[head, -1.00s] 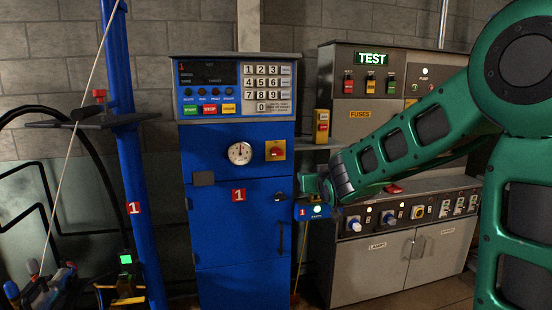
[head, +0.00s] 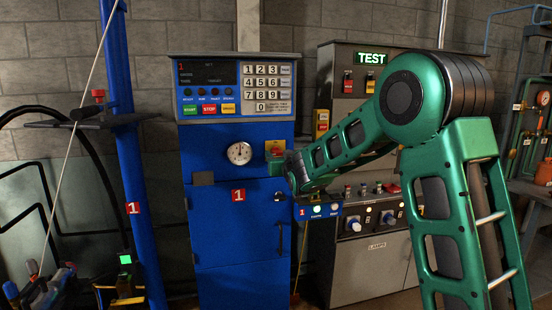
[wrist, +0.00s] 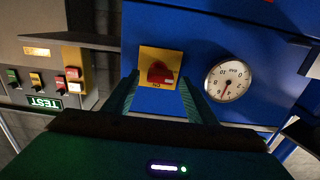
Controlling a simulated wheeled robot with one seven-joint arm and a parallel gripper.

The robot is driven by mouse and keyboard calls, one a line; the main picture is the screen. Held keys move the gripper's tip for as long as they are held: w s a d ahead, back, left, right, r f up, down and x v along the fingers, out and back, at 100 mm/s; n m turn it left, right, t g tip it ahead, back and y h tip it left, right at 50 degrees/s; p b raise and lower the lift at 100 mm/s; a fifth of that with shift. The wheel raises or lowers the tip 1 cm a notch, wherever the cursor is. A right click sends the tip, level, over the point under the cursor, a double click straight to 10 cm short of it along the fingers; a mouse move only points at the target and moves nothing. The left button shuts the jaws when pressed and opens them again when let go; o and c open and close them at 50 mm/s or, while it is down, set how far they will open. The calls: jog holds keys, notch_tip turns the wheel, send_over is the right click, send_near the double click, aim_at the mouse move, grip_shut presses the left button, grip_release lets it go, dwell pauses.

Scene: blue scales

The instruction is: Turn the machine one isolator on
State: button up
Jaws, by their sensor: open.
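The machine one isolator is a red rotary knob on a yellow plate (wrist: 160,66), on the front of the blue machine (head: 232,225) marked with a red 1. In the head view only the top of the isolator (head: 275,145) shows above my green gripper (head: 276,163). In the wrist view, turned upside down, my gripper (wrist: 158,80) is open, with one finger each side of the yellow plate. The knob appears between and beyond the fingertips. I cannot tell whether they touch it. Small lettering on the plate's edge is hard to read.
A round dial gauge (head: 239,153) sits left of the isolator, and a keypad panel (head: 266,87) is above. A small red-and-yellow button box (head: 321,124) and the grey TEST cabinet (head: 333,75) stand to the right. A blue post (head: 121,90) is at left.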

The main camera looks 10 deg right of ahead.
jog(key=shift+w, duration=0.7)
jog(key=c, duration=1.1)
jog(key=shift+a, duration=0.2)
jog(key=shift+d, duration=0.15)
